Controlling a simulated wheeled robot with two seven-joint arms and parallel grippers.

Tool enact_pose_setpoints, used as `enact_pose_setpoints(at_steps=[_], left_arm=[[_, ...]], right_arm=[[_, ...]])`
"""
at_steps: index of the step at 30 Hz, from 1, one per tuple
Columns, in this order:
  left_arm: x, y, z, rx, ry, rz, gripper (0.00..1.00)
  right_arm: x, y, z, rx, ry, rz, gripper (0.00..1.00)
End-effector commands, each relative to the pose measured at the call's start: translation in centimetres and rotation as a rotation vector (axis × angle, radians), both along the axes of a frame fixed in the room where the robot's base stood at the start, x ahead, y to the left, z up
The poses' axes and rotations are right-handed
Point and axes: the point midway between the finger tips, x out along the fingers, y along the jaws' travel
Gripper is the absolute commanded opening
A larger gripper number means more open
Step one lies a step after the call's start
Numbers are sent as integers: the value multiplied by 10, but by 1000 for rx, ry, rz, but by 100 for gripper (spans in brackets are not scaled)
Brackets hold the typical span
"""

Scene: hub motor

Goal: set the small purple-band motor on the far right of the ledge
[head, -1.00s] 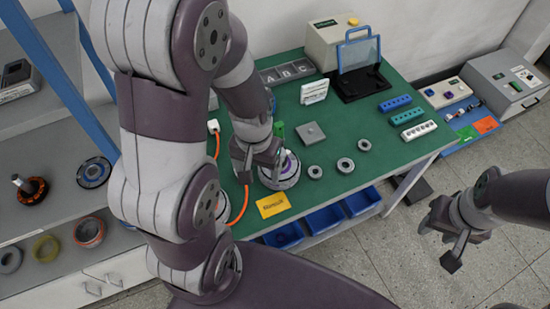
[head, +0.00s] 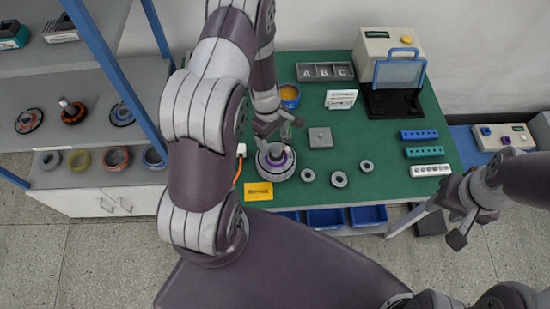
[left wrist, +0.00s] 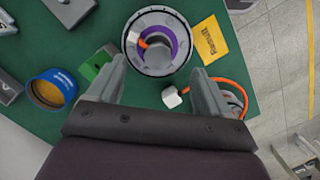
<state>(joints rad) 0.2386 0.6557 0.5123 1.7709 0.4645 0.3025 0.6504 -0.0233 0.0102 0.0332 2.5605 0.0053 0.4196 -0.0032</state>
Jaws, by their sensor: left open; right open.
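The motor with the purple band (head: 276,161) stands upright on the green bench top, a pale round body with a dark centre post. It also shows in the left wrist view (left wrist: 152,42), beyond my fingertips, with an orange and white piece beside its post. My left gripper (head: 277,126) is open and empty, just behind and above the motor; its spread fingers show in the left wrist view (left wrist: 157,75). My right gripper (head: 455,218) is open and empty, off the bench's right front corner. A grey shelf (head: 45,137) on the left holds several round motor parts.
A blue tub (head: 289,97), a grey square plate (head: 320,138) and several grey rings (head: 339,179) sit around the motor. A yellow card (head: 258,192) and orange cable (head: 238,172) lie near it. A blue post (head: 105,62) stands before the shelf.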

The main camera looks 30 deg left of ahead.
Motion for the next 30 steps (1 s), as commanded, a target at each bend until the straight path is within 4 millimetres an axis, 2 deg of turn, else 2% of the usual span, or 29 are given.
enact_pose_setpoints(at_steps=[3, 8, 14, 22, 27, 29, 30], left_arm=[[-1, -3, -21, -1, 1, -1, 80], [-2, -3, -39, 0, 2, -1, 80], [-3, -4, -75, 0, 1, -3, 80], [-3, -4, -82, 1, -1, -4, 80], [-3, -4, -81, 1, -1, -4, 24], [-3, -4, -81, 1, -1, -4, 5], [-3, -4, -81, 1, -1, -4, 0]], right_arm=[[0, 0, 1, 0, 0, 0, 43], [0, 0, 7, 0, 0, 0, 43], [0, 0, 14, 0, 0, 0, 43], [0, 0, 14, 0, 0, 0, 43], [0, 0, 14, 0, 0, 0, 43], [0, 0, 14, 0, 0, 0, 43], [0, 0, 14, 0, 0, 0, 43]])
